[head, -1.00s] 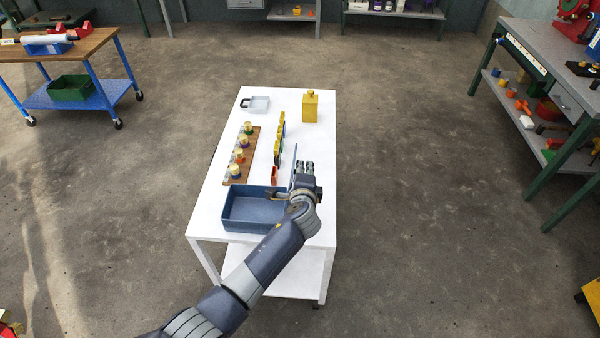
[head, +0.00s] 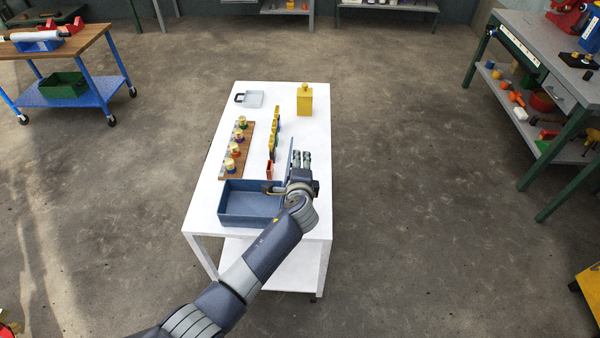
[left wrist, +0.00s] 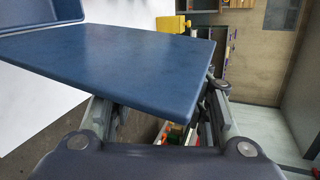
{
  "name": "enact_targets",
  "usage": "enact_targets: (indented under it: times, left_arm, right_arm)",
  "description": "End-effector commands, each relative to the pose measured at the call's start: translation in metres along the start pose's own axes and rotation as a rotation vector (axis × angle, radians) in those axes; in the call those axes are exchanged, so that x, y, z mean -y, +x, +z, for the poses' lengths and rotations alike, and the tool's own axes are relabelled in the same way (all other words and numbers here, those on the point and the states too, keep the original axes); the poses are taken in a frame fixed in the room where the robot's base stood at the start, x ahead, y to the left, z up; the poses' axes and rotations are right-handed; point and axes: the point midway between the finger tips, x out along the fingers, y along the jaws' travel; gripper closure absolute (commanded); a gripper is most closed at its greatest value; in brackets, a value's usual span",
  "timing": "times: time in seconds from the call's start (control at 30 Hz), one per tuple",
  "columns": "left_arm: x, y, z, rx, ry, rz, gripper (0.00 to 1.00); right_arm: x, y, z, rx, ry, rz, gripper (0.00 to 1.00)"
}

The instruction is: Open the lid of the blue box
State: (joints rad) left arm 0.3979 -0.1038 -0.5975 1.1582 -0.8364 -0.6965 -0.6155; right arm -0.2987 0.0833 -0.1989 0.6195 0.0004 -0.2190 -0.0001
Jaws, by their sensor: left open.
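The blue box (head: 250,205) stands at the near end of the white table, its open top showing a bare inside. Its blue lid (head: 291,156) stands raised, seen almost edge-on at the box's right side. In the left wrist view the lid (left wrist: 115,65) is a broad flat panel, with a corner of the box (left wrist: 40,12) at the upper left. My left gripper (head: 302,160) is open at the lid's right side. In the wrist view its fingers are partly hidden behind the lid; I cannot tell whether they touch it. My right gripper is not in view.
Open floor surrounds the table.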

Motion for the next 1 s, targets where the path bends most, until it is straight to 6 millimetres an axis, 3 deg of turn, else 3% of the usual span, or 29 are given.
enact_targets:
  times: [0.17, 0.7, 1.0]
  left_arm:
    - [-0.001, -0.017, 0.0, -0.001, -0.001, 0.0, 0.56]
    - [-0.002, -0.106, -0.001, -0.002, 0.0, 0.001, 0.56]
    - [-0.001, -0.12, -0.001, -0.001, 0.001, 0.001, 0.56]
  right_arm:
    - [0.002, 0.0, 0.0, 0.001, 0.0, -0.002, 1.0]
    - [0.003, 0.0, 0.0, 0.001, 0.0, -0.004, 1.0]
    - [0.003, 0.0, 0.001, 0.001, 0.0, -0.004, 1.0]
